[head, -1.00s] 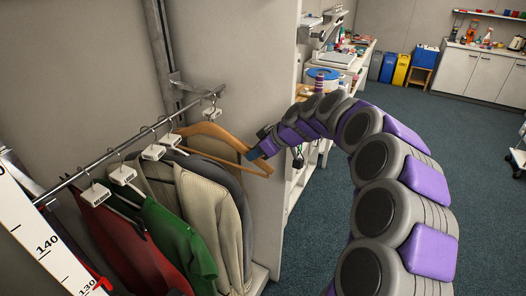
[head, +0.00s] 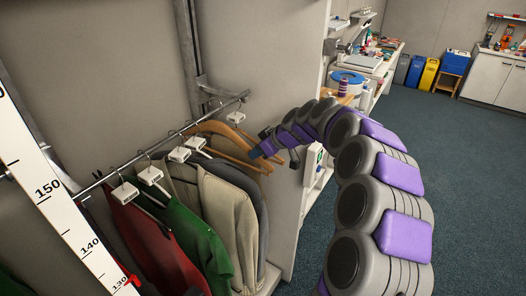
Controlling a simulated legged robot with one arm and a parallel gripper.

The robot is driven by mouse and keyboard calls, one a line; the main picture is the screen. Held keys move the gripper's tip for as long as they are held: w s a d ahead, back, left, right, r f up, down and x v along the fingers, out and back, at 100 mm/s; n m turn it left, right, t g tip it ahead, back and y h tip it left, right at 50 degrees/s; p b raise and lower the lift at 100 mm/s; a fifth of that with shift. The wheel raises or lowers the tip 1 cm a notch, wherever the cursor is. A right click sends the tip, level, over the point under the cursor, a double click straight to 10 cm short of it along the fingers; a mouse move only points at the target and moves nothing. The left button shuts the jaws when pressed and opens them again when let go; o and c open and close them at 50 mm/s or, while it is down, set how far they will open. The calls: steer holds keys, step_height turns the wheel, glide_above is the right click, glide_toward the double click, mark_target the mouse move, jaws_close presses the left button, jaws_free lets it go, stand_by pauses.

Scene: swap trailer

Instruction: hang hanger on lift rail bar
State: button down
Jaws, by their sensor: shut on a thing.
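A wooden hanger (head: 224,133) is held at its right end by my gripper (head: 262,150), which is shut on it. The hanger's body is just below the lift rail bar (head: 117,169), beside the hung jackets. The bar is a metal rod that slants from lower left to upper right. The hanger's hook is small and hard to make out against the bar; I cannot tell whether it rests on it.
Red, green, beige and grey garments (head: 220,215) hang on the bar with white tags. One white tag (head: 236,117) hangs near the bar's right end. A white measuring scale (head: 72,215) stands at left. A side panel (head: 290,70) is behind my gripper.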

steer(key=shift+w+a+f+b, duration=0.15)
steer(key=shift+f+b, duration=0.4)
steer(key=shift+w+a+f+b, duration=0.1)
steer(key=shift+a+f+b, duration=0.05)
steer(key=shift+f+b, duration=0.4)
steer(key=shift+w+a+f+b, duration=0.15)
steer(key=shift+f+b, duration=0.4)
